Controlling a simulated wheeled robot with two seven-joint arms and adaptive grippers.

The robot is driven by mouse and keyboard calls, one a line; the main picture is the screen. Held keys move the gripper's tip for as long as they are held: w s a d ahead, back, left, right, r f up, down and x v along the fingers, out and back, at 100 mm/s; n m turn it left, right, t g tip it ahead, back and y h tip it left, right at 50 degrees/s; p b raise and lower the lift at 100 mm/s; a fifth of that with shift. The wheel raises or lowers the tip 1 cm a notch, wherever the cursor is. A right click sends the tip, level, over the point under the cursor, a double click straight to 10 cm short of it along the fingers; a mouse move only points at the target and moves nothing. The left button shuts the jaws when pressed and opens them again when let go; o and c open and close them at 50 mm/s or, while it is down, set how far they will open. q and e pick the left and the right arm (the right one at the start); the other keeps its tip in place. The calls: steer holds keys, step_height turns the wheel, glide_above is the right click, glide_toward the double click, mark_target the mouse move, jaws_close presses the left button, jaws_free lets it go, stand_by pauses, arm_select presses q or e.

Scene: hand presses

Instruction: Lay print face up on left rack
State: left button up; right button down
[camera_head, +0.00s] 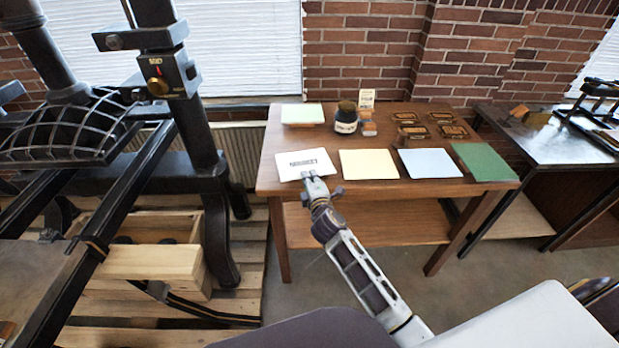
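A white print (306,163) with a dark printed block facing up is at the front left of the wooden table (392,190). My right gripper (314,179) is at the front edge of this print, its fingertips overlapping the edge in the picture. I cannot tell whether the fingers are open or closed on the paper. My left gripper is not in view. I cannot make out a thing that is clearly the left rack.
Yellow (368,164), light blue (430,163) and green (484,162) sheets lie to the right of the print. Behind are a pale green pad (302,114), a dark jar (346,118) and several dark blocks (414,133). A large black press (205,150) stands at left, a metal-topped table (545,140) at right.

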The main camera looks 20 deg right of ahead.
steer(key=shift+f, duration=0.1)
stand_by(0.3)
steer(key=c, duration=1.6)
jaws_free()
steer(key=shift+o, duration=0.2)
steer(key=shift+o, duration=0.9)
steer(key=shift+s, duration=0.1)
steer(key=shift+s+a, duration=0.2)
steer(key=shift+s, duration=2.7)
steer(key=shift+n, duration=0.3)
